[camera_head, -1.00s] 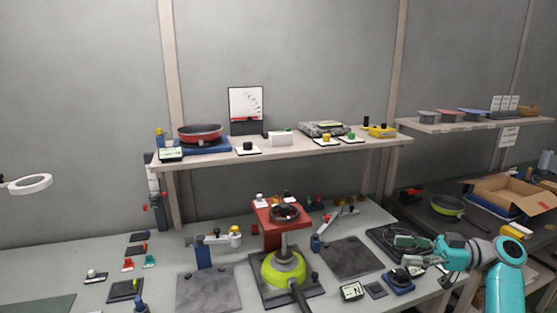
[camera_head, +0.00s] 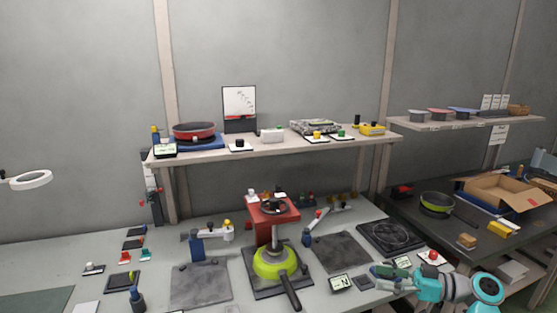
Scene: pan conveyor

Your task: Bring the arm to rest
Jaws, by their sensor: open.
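My arm is teal and grey and shows at the bottom right. My gripper (camera_head: 392,278) is open over the front right part of the grey bench, with nothing seen between its fingers. A yellow-green pan (camera_head: 272,262) with a dark handle sits under the red press (camera_head: 273,213) in the middle of the bench, apart from my gripper. A dark round-marked plate (camera_head: 390,237) lies behind my gripper. A small display (camera_head: 341,283) stands to the left of my gripper.
A shelf (camera_head: 270,150) above the bench holds a red pan (camera_head: 196,131) and several small devices. At right, a dark table (camera_head: 420,217) holds another green-rimmed pan (camera_head: 437,204) and an open cardboard box (camera_head: 507,190). Grey slabs flank the press.

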